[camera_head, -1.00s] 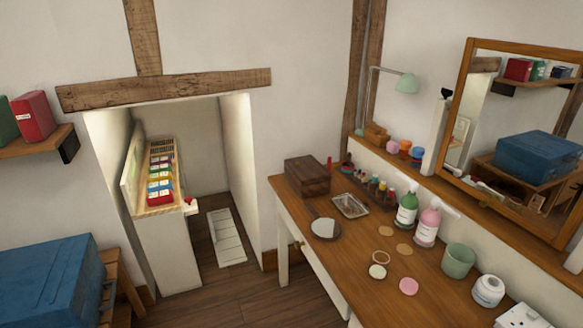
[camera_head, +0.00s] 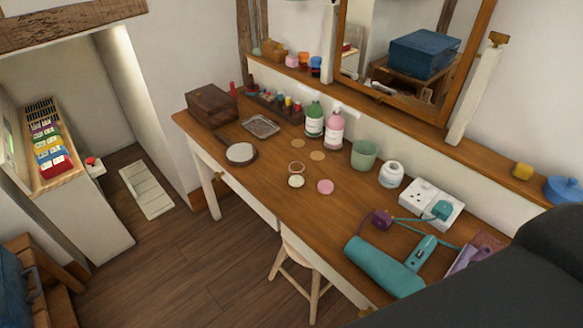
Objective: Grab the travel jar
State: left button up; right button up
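Several small jars are in view, and I cannot tell for sure which is the travel jar. A rounded white jar (camera_head: 391,174) stands on the wooden dressing table (camera_head: 245,190), between a green cup (camera_head: 364,154) and a white socket block (camera_head: 431,204). Small pink (camera_head: 292,61), orange (camera_head: 304,60) and blue (camera_head: 315,67) jars stand on the ledge behind the table. A small round pale item (camera_head: 296,181) and a pink disc (camera_head: 325,187) lie on the tabletop. Neither gripper is in view.
Green (camera_head: 314,120) and pink (camera_head: 335,130) pump bottles stand near the back. A teal hair dryer (camera_head: 391,265) with its cord lies at the near right. A wooden stool (camera_head: 299,265) is under the table. Open floor (camera_head: 170,270) lies left. A dark shape covers the lower right.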

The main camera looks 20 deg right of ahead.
aim_at(296, 171)
jog(key=i+j, duration=1.05)
jog(key=j, duration=0.15)
jog(key=z, duration=2.15)
